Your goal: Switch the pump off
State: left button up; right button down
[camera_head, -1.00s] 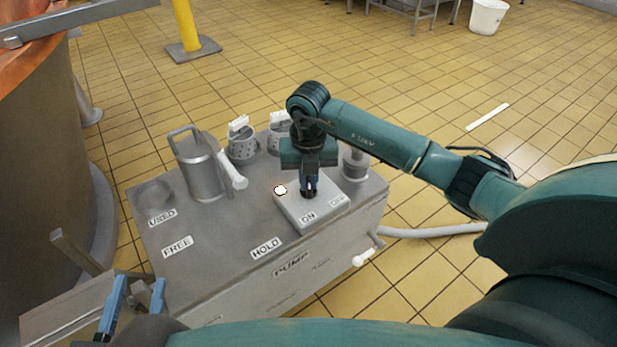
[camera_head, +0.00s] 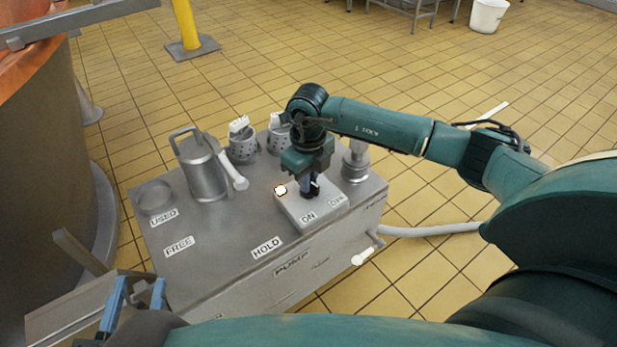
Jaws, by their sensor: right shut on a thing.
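The pump's switch box (camera_head: 294,206) is a pale raised block on the grey metal cart. Its front edge carries an ON label (camera_head: 308,217) on the left and an OFF label (camera_head: 337,200) on the right. A small white lamp (camera_head: 280,190) glows at its left corner. My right gripper (camera_head: 311,192) points down over the box, between lamp and OFF label, and is shut on the dark switch lever, which its fingers mostly hide. My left gripper (camera_head: 134,295) is at the lower left, its blue fingers apart and empty.
A lidded metal jug (camera_head: 200,168) and perforated cups (camera_head: 243,147) stand at the cart's back. USED (camera_head: 163,217), FREE (camera_head: 179,246) and HOLD (camera_head: 267,247) labels mark its top. A white-handled valve (camera_head: 363,256) and a hose (camera_head: 430,231) are at the right. A copper vat (camera_head: 35,150) stands left.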

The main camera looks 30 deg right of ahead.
jog(key=shift+n, duration=1.7)
jog(key=c, duration=1.5)
grip_release()
pick_arm(q)
jog(key=shift+a+f+n+g+y+p, duration=0.1)
jog(key=shift+a+n+g+y+p, duration=0.8)
jog(key=shift+p, duration=0.7)
pick_arm(e)
jog(key=shift+r, duration=6.6)
pick_arm(q)
jog(key=shift+d, duration=0.25)
